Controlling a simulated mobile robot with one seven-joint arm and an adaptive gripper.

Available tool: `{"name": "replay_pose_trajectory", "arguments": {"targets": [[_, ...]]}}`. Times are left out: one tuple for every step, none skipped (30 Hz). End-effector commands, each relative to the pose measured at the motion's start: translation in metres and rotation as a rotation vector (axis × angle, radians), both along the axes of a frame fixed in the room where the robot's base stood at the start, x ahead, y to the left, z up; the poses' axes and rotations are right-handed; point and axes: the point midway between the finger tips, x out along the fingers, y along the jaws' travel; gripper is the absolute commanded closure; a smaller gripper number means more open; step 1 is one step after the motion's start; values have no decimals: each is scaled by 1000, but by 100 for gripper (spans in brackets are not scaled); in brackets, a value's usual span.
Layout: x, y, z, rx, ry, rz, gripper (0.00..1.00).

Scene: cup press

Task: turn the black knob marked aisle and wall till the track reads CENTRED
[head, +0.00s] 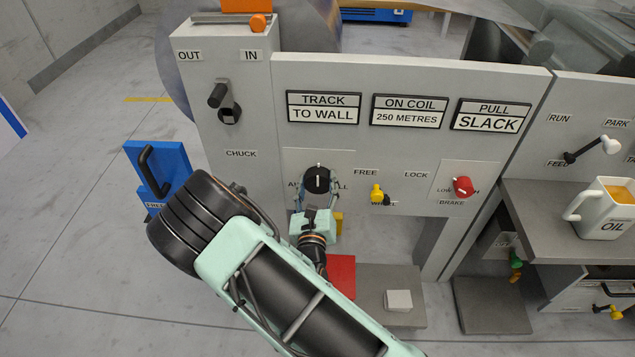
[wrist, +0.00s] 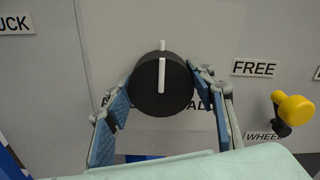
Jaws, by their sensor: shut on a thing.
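The black knob (head: 317,180) sits on the grey panel below the track readout, its white pointer line upright. It also shows in the wrist view (wrist: 150,92), where it covers part of the aisle and wall lettering. My gripper (head: 317,190) has a finger on each side of the knob; in the wrist view (wrist: 161,95) the blue pads flank it and close on it. The track readout (head: 323,107) reads "TRACK TO WALL".
Right of the knob are a yellow wheel lever (head: 377,192) marked FREE and LOCK and a red brake knob (head: 463,187). Other readouts say "ON COIL 250 METRES" (head: 409,111) and "PULL SLACK" (head: 490,116). A chuck lever (head: 218,96) is on the left.

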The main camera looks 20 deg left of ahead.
Motion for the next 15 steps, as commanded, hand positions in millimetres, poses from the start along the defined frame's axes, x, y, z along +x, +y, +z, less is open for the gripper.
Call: {"name": "replay_pose_trajectory", "arguments": {"targets": [[0,0,1,-8,-2,0,74],[0,0,1,-14,-2,0,74],[0,0,1,-25,-5,0,74],[0,0,2,-35,-8,0,74],[0,0,2,-48,-11,-1,74],[0,0,2,-66,-15,-1,74],[0,0,2,-83,-19,0,74],[0,0,3,-99,-23,0,74],[0,0,3,-125,-29,0,74],[0,0,3,-144,-33,1,74],[-1,0,3,-165,-37,0,74],[-1,0,3,-193,-44,0,74],[-1,0,3,-212,-50,0,74],[-1,1,3,-234,-55,0,74],[-1,1,2,-261,-62,1,74]]}}
